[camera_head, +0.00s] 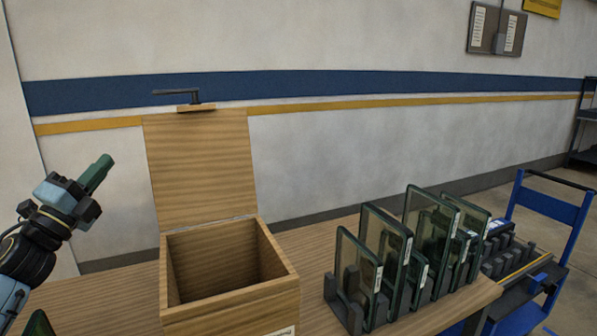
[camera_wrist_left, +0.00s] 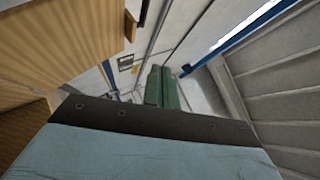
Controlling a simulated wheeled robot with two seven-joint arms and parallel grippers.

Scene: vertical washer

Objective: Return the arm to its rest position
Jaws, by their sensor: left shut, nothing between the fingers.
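My left gripper (camera_head: 98,173) is at the left of the head view, raised beside the open wooden box (camera_head: 232,304) and apart from it. Its green fingers are shut with nothing between them. In the left wrist view the green fingers (camera_wrist_left: 161,88) lie together, pointing away from the camera, with the wooden box's panel (camera_wrist_left: 70,50) to the left. The box stands on the table with its lid (camera_head: 200,165) standing upright at the back and a dark handle (camera_head: 190,97) at the lid's top. My right gripper does not show.
A rack with several glass panels (camera_head: 387,235) stands on the table (camera_head: 318,245) right of the box. A dark slotted tray (camera_head: 512,258) and a blue cart (camera_head: 575,235) are farther right. The wall (camera_head: 330,150) runs behind the table. A green edge shows at the bottom left.

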